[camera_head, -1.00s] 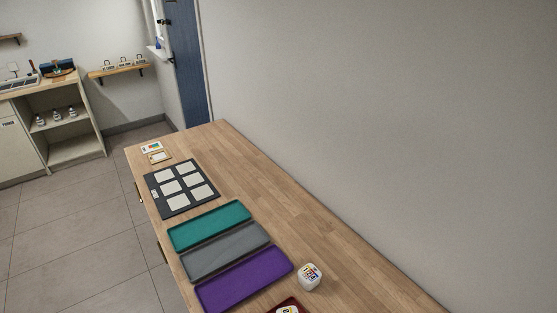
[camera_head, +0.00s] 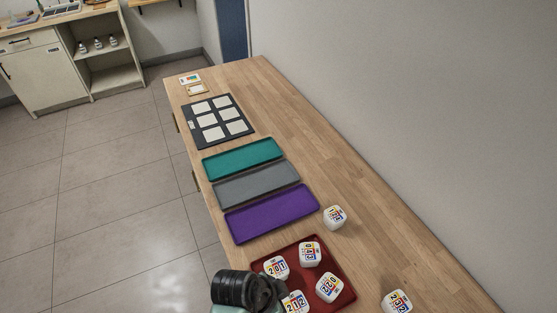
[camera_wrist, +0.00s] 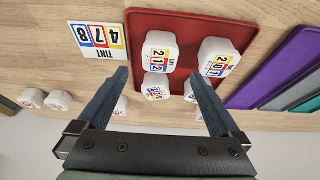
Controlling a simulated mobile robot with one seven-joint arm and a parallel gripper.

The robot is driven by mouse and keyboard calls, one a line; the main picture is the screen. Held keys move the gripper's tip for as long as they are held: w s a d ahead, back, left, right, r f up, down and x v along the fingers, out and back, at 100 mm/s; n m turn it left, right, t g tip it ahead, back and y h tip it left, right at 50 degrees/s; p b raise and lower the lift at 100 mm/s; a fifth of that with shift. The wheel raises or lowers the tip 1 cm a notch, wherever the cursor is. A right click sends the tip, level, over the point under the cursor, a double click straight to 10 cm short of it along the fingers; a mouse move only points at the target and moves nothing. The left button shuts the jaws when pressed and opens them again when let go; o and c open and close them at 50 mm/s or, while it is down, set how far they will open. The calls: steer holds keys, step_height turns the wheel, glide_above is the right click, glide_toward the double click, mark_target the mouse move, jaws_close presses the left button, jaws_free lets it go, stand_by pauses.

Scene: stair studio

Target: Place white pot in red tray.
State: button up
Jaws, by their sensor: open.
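The red tray (camera_head: 337,262) lies on the wooden table and holds several white pots with coloured number labels, such as the 201 pot (camera_head: 276,267). Two white pots stand outside it: one (camera_head: 335,217) beside the purple tray and one (camera_head: 397,302) at its right. My gripper (camera_head: 265,290) is over the tray's near left side and partly hides a pot there. In the wrist view my open gripper (camera_wrist: 160,82) has nothing held; the red tray (camera_wrist: 190,24), the 212 pot (camera_wrist: 157,52) and the 201 pot (camera_wrist: 218,58) lie beyond the fingers.
Purple (camera_head: 272,213), grey (camera_head: 257,185) and teal (camera_head: 243,158) trays lie in a row, with a dark board (camera_head: 217,120) behind. A TINT 478 card (camera_wrist: 98,42) lies beside the red tray. A wall runs along the table's right; bare wood lies between.

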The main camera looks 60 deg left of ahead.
steer(key=v, duration=0.3)
steer(key=shift+s+r, duration=0.1)
steer(key=shift+r, duration=0.15)
steer(key=w+a+r+t+y, duration=0.1)
steer(key=w+r+t+y, duration=0.45)
steer(key=w+r, duration=1.55)
steer(key=w+d+r+t+h, duration=0.1)
steer(key=w+d+r+t, duration=0.15)
steer(key=r, duration=0.55)
steer(key=w+d+r+t, duration=0.1)
steer(key=d+r+t, duration=0.2)
steer(key=r, duration=0.5)
steer(key=d+r+t+h, duration=0.1)
steer(key=d+r+t, duration=0.25)
steer(key=r, duration=0.45)
steer(key=d+r+t, duration=0.2)
steer(key=d+r, duration=0.2)
steer(key=r, duration=0.3)
steer(key=s+d+r+t+h, duration=0.1)
steer(key=s+d+r+t, duration=0.2)
steer(key=r, duration=0.5)
steer(key=s+d+r+n+t+h, duration=0.1)
steer(key=s+d+r+t+h, duration=0.1)
steer(key=s+d+r, duration=0.4)
step_height(320, 180, up, 2)
steer(key=shift+s+d+r+t, duration=0.1)
steer(key=shift+s+d+t, duration=0.15)
steer(key=shift+s+t, duration=0.35)
